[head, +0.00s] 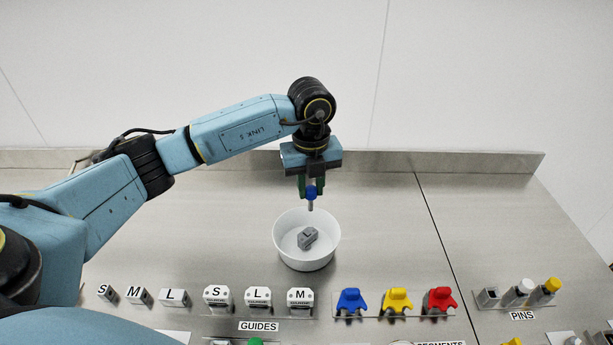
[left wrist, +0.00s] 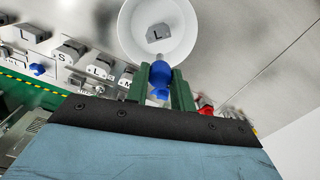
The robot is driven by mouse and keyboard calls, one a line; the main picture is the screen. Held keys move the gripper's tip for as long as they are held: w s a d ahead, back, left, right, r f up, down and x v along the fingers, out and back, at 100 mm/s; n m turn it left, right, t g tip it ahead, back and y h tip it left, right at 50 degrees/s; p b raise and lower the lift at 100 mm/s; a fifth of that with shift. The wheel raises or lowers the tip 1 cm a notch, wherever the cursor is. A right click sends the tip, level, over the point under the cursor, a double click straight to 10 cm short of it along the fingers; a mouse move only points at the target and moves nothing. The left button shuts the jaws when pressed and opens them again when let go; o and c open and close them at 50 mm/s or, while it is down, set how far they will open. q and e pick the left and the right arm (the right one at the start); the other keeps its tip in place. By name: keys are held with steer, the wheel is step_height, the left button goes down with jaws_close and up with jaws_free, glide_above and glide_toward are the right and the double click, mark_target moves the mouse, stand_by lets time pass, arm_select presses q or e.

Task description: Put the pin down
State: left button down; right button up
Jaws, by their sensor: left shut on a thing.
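The pin (head: 311,194) has a blue head and a grey shank that points down. My left gripper (head: 311,186) is shut on its blue head and holds it upright above the far part of a white bowl (head: 280,247). In the left wrist view the blue head (left wrist: 160,78) sits between the two green fingers (left wrist: 162,88), with the bowl (left wrist: 130,30) beyond. A grey block (head: 308,238) marked L lies in the bowl; it also shows in the left wrist view (left wrist: 157,33). My right gripper is not in view.
In front of the bowl stand white guides (head: 258,299), and blue (head: 350,301), yellow (head: 396,300) and red (head: 438,300) segments. A pins holder (head: 514,304) at right has an empty-looking grey block, a white-topped pin and a yellow-topped pin. The steel table is clear around the bowl.

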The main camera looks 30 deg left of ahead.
arm_select(q)
steer(key=n, duration=0.3)
steer(key=a+n, duration=0.1)
steer(key=n, duration=0.1)
steer(key=shift+w+a+r+n, duration=0.1)
steer(key=shift+w+n, duration=0.05)
steer(key=shift+n, duration=0.25)
step_height(320, 180, down, 8)
steer(key=b, duration=0.6)
steer(key=shift+f, duration=0.2)
steer(key=c, duration=1.1)
jaws_free()
steer(key=shift+r, duration=0.1)
step_height(320, 180, up, 7)
steer(key=p, duration=0.5)
steer(key=shift+p, duration=0.4)
